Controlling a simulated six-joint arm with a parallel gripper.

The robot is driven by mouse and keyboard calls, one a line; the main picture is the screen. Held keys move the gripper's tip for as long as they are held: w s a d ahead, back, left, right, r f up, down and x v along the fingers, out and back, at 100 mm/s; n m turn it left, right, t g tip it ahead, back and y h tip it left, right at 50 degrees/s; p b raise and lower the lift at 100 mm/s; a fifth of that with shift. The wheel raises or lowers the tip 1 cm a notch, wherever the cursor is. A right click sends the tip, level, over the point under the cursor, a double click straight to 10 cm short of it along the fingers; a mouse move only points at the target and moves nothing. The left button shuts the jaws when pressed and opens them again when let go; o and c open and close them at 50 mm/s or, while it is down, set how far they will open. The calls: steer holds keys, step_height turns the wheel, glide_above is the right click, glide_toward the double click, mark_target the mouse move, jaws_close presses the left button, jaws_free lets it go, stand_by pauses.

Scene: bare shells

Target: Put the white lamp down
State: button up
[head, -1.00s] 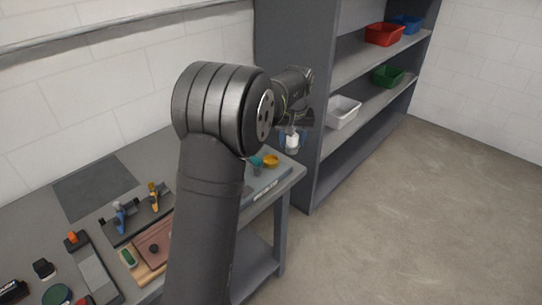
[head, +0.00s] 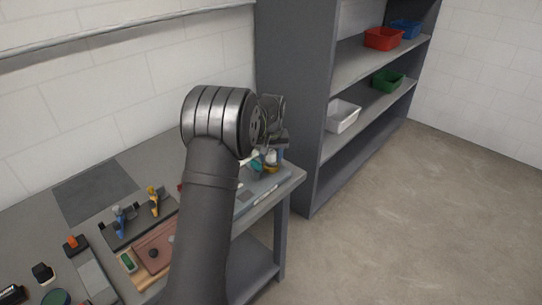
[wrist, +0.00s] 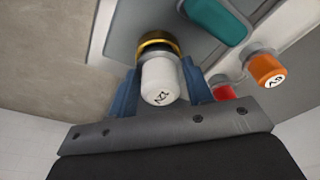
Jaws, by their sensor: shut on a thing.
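The white lamp (wrist: 161,82) is a small white cylinder with dark lettering on its end. My gripper (wrist: 160,70) is shut on it, with a blue finger on each side. In the head view the lamp (head: 271,155) shows small below my gripper (head: 270,150), over the right end of the bench. A yellow round piece (wrist: 157,42) lies right behind the lamp in the wrist view. It also shows just under the lamp in the head view (head: 270,169). Whether the lamp touches it, I cannot tell.
A teal piece (wrist: 217,20), an orange cap (wrist: 265,68) and a red cap (wrist: 223,92) are close by. A grey tray (head: 248,199) lies at the bench's right end. The shelf unit (head: 312,190) stands to the right. My arm hides part of the bench.

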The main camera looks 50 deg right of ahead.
mark_target(271, 161)
steer(key=shift+f, duration=0.1)
steer(key=shift+f, duration=0.35)
steer(key=o, duration=1)
steer(key=shift+r, duration=0.1)
step_height(271, 161, up, 13)
steer(key=s+a, duration=0.1)
steer(key=shift+s+a+f, duration=0.15)
steer(key=shift+f, duration=0.05)
